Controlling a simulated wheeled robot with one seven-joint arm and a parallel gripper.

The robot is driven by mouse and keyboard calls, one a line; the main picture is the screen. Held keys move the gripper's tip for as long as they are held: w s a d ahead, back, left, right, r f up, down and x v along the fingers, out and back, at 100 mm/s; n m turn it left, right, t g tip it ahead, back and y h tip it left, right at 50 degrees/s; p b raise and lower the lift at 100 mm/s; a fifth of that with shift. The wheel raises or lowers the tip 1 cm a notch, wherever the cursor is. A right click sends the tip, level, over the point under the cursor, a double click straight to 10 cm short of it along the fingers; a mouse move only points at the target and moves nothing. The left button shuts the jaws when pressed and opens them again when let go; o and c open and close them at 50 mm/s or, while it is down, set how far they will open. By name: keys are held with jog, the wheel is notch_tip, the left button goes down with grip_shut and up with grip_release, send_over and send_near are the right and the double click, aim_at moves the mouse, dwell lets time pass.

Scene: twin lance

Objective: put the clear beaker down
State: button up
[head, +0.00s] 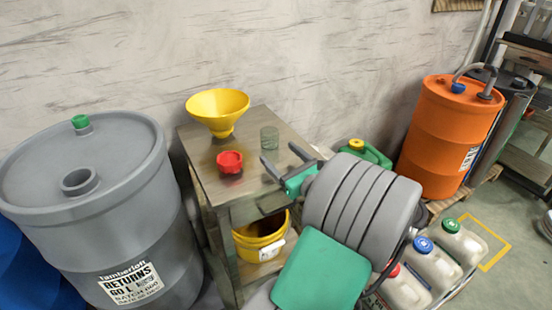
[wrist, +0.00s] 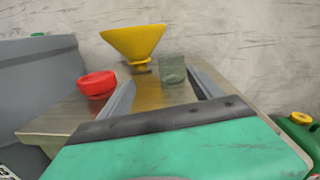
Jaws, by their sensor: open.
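The clear beaker (head: 269,140) stands upright on the metal side table (head: 196,146), near its back right part. It also shows in the wrist view (wrist: 172,69), ahead of the fingers and apart from them. My gripper (head: 281,156) is open and empty, its two fingers reaching over the table on the near side of the beaker. In the wrist view my gripper (wrist: 160,85) has its fingers spread wide, with the beaker beyond and toward the right finger.
A yellow funnel (head: 217,107) stands at the table's back left. A red cap-like piece (head: 230,161) lies left of my gripper. A yellow bucket (head: 262,238) sits on the lower shelf. A grey drum (head: 90,200) stands close left; an orange drum (head: 440,140) stands right.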

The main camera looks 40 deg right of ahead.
aim_at(274, 137)
jog(key=shift+w+d+r+h, duration=0.15)
jog(key=shift+d+r, duration=0.15)
jog(key=shift+r, duration=0.25)
jog(key=shift+w+d+r+h, duration=0.15)
jog(key=shift+d+r, duration=0.15)
jog(key=shift+r, duration=0.25)
jog(key=shift+s+d+f+m+g+h, duration=0.15)
jog(key=shift+f+m, duration=0.1)
jog(key=shift+m, duration=0.15)
jog(key=shift+s+d+f+m+g+h, duration=0.15)
jog(key=shift+f+m, duration=0.1)
jog(key=shift+m, duration=0.15)
jog(key=shift+w+m, duration=0.2)
jog(key=shift+m, duration=0.1)
jog(key=b+x, duration=0.1)
jog(key=x, duration=0.6)
jog(key=shift+w+d+b, duration=0.2)
jog(key=shift+w+b, duration=0.1)
jog(key=shift+b, duration=0.05)
jog(key=shift+c, duration=0.2)
jog(key=c, duration=1.5)
